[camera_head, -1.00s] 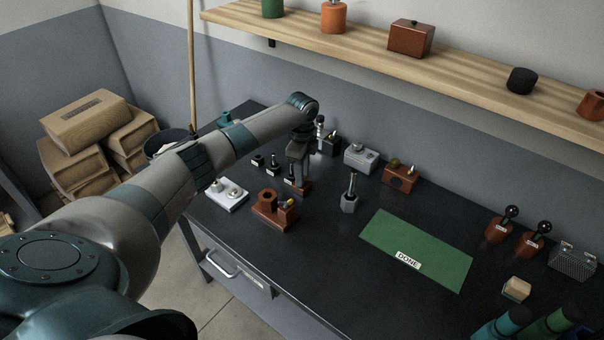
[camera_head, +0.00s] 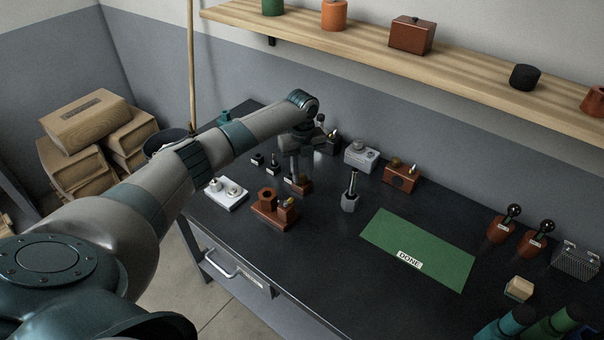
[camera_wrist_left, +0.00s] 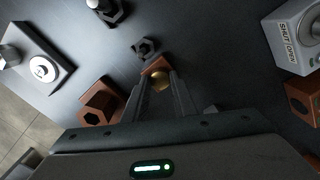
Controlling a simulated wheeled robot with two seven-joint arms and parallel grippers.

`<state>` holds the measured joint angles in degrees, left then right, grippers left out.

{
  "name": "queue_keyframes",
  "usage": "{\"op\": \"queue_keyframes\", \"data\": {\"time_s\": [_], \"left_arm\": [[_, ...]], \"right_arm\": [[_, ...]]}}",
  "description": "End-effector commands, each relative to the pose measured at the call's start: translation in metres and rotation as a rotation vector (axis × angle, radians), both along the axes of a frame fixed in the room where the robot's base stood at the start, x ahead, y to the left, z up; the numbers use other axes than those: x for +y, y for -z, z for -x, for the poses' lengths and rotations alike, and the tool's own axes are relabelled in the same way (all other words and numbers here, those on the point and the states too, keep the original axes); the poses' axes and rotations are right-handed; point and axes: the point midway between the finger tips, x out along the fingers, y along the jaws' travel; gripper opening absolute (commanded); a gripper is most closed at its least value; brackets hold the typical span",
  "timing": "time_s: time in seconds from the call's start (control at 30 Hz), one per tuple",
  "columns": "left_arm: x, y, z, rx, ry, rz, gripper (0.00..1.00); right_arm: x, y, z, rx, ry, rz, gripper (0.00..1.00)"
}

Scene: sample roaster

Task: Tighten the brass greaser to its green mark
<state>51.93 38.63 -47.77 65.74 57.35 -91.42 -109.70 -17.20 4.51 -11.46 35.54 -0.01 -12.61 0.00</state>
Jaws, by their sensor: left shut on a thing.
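My left gripper (camera_head: 301,178) points down at a small red-brown block near the back left of the dark bench. In the left wrist view the block (camera_wrist_left: 157,65) shows beyond the fingers, and the round brass greaser (camera_wrist_left: 160,82) sits between them. The left gripper (camera_wrist_left: 160,85) is shut on the brass greaser. The fingers cover the greaser in the head view, and I cannot make out a green mark in either view. My right gripper is not in view.
A red-brown block with a hex socket (camera_head: 265,211) and a white plate with knobs (camera_head: 227,194) stand close by. A grey box (camera_head: 361,157) and another red-brown block (camera_head: 401,178) stand to the right.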

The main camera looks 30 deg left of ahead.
Motion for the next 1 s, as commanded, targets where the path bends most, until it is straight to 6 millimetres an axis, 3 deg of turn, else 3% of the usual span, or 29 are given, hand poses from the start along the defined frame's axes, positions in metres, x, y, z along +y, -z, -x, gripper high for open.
{"op": "queue_keyframes", "data": {"time_s": [0.57, 0.6, 0.67, 1.0], "left_arm": [[0.0003, -0.0013, -0.0008, -0.003, 0.050, 0.000, 0.02], [0.0003, -0.0013, -0.0008, -0.003, 0.050, 0.000, 0.29], [0.0003, -0.0013, -0.0008, -0.003, 0.050, 0.000, 0.43], [0.0003, -0.0010, -0.0003, -0.001, 0.050, 0.000, 0.43]], "right_arm": [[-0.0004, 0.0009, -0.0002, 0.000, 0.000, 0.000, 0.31], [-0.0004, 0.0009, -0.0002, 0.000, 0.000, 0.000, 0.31], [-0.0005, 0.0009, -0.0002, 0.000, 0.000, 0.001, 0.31], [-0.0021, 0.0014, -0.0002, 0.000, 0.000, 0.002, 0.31]]}}
